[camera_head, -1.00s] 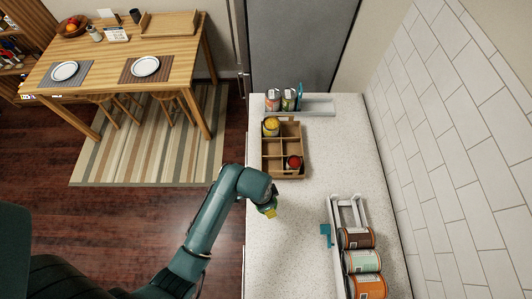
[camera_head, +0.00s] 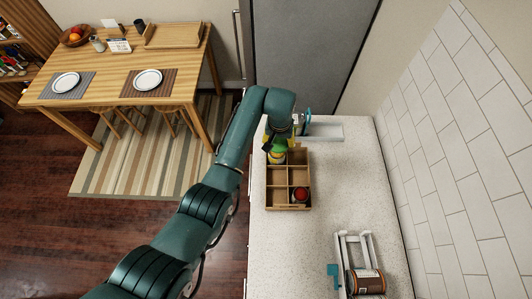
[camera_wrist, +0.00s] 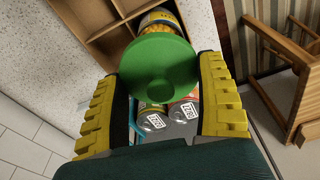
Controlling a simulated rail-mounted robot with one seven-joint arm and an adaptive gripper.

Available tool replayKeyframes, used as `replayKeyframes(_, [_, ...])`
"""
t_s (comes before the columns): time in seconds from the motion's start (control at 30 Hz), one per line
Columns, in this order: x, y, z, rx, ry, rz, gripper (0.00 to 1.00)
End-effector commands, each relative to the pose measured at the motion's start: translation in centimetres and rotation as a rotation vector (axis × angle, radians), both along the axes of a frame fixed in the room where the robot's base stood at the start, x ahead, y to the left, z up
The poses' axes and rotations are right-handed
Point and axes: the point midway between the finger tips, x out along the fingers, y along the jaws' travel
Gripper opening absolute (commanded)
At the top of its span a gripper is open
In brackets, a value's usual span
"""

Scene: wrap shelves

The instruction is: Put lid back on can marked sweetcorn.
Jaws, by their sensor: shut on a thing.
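My gripper (camera_head: 281,144) is shut on a round green lid (camera_wrist: 160,68), which lies flat side toward the wrist camera between the yellow ribbed fingers. An open can with yellow kernels (camera_wrist: 157,22) stands in a far compartment of a divided wooden box (camera_head: 289,208). The can (camera_head: 277,158) also shows in the head view, partly hidden under my gripper. In the wrist view the lid is beside the can's opening and overlaps its near edge in the picture. I cannot tell whether they touch. The can's label is not readable.
An open can with red contents (camera_head: 300,194) stands in a near compartment of the box. Behind the box is a pale tray (camera_head: 327,132) with labelled cans (camera_wrist: 153,121). A white rack with a brown can (camera_head: 368,283) is at the near right. The counter between is clear.

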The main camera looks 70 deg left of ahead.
Motion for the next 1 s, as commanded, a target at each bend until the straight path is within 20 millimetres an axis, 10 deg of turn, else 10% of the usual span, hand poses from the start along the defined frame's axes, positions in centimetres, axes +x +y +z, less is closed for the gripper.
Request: replayKeyframes(1.0, [0.7,0.5,-5.8,0.0,-0.002,0.036,0.55])
